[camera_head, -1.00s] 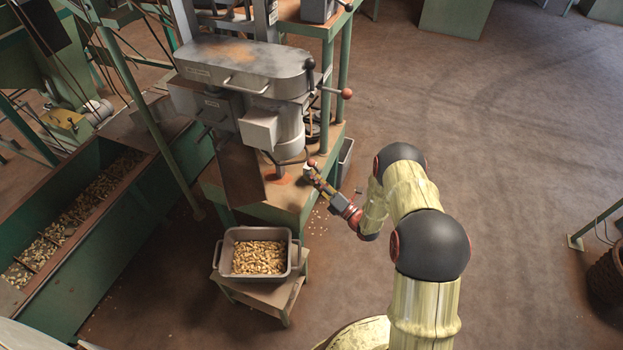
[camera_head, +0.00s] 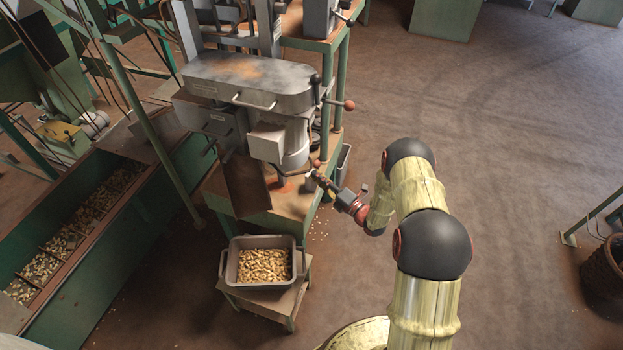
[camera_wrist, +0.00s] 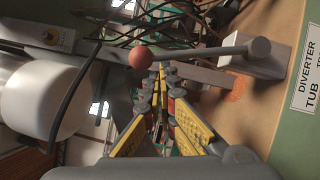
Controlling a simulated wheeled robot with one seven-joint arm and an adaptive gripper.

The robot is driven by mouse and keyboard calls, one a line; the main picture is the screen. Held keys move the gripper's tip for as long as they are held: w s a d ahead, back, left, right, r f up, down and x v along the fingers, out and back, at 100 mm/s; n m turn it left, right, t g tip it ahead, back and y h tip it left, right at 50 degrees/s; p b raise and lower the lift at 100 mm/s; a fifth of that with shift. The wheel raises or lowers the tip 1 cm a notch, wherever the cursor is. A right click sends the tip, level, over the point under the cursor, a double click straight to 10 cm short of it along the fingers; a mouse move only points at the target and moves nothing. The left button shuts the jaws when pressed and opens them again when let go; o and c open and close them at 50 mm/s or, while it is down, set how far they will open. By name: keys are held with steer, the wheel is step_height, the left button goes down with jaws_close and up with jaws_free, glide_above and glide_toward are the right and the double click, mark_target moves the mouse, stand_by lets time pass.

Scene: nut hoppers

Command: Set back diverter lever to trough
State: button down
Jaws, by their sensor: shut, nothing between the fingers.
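The diverter lever (camera_wrist: 200,54) is a grey rod with a red ball knob (camera_wrist: 139,58), running left from a grey pivot block (camera_wrist: 262,55) in the wrist view. Part of a label plate reading "DIVERTER TUB" (camera_wrist: 307,80) shows at the right edge. In the head view the red knob (camera_head: 316,163) is at the bench's right side, below the grey machine. My gripper (camera_wrist: 160,72) is shut and empty, its yellow fingers together close to the knob and rod. In the head view my gripper (camera_head: 317,176) is just below the knob. I cannot tell whether they touch.
A grey tub of nuts (camera_head: 263,238) stands on a small stand in front of the bench. A long green trough (camera_head: 120,235) with nuts lies at left. Another red-knobbed handle (camera_head: 349,105) juts from the machine. The floor at right is mostly clear.

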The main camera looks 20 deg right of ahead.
steer(key=w+d+r+m+g+h+p, duration=0.1)
steer(key=w+d+r+m+g+p, duration=0.1)
steer(key=w+d+m, duration=0.4)
steer(key=shift+w+d+m+g+p, duration=0.2)
steer(key=shift+w+m+g+p, duration=0.4)
steer(key=shift+w+p, duration=0.65)
steer(key=shift+w, duration=0.15)
